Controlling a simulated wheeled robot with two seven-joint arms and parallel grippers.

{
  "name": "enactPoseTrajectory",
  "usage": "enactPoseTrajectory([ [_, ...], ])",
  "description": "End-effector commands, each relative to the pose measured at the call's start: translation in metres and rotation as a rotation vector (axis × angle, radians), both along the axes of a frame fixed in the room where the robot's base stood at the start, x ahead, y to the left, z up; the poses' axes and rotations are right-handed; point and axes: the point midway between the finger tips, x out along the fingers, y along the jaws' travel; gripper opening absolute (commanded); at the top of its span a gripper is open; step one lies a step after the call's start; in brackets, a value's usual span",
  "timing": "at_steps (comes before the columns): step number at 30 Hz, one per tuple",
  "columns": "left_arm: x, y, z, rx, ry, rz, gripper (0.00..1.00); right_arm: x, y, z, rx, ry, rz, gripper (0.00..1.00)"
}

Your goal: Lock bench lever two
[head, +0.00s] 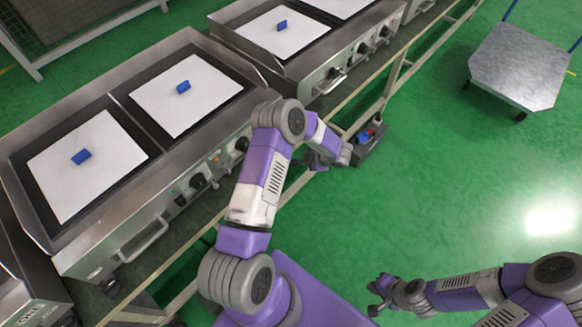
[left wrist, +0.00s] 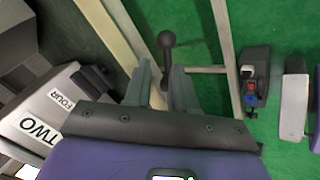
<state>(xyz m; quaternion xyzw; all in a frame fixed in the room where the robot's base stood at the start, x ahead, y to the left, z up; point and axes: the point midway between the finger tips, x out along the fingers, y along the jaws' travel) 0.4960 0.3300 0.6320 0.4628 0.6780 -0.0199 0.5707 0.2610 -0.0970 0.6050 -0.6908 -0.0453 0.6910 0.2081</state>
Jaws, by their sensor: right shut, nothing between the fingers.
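A dark lever with a round ball knob (left wrist: 166,41) stands in the left wrist view, its stem running down towards the gap between my left fingers. My left gripper (left wrist: 164,88) is open around or just short of that stem; I cannot tell the exact depth. In the head view my left gripper (head: 325,160) is beside the bench's front rail, and the lever cannot be made out there. A tilted label plate reading TWO (left wrist: 40,130) and FOUR shows at lower left in the wrist view. My right gripper (head: 376,296) is shut and empty over the floor.
A steel griddle bench (head: 165,205) with white plates and blue blocks fills the left. A dark box with red and blue parts (head: 368,137) is near my left gripper. A grey cart (head: 520,68) stands far right. Green floor is clear between.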

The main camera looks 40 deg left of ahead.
Motion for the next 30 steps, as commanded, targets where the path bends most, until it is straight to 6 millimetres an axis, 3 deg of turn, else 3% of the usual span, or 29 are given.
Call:
enactPoseTrajectory([
  [3, -0.006, 0.009, 0.0, -0.011, -0.01, 0.245, 0.25, 0.0, 0.0, -0.007, 0.0, 0.0, 0.0, 0.0],
  [9, -0.014, 0.01, 0.002, -0.029, -0.002, 0.425, 0.25, 0.0, 0.0, -0.01, 0.0, 0.0, 0.0, 0.0],
  [14, -0.017, 0.015, -0.007, -0.029, 0.001, 0.438, 0.25, 0.0, 0.0, -0.014, 0.0, 0.0, 0.0, 0.0],
  [24, -0.026, 0.044, -0.05, -0.029, 0.0, 0.435, 0.25, 0.0, 0.0, -0.034, 0.0, 0.0, 0.0, 0.0],
  [30, -0.028, 0.051, -0.059, -0.03, -0.002, 0.432, 0.25, 0.0, 0.0, -0.037, 0.0, 0.0, 0.0, 0.0],
])
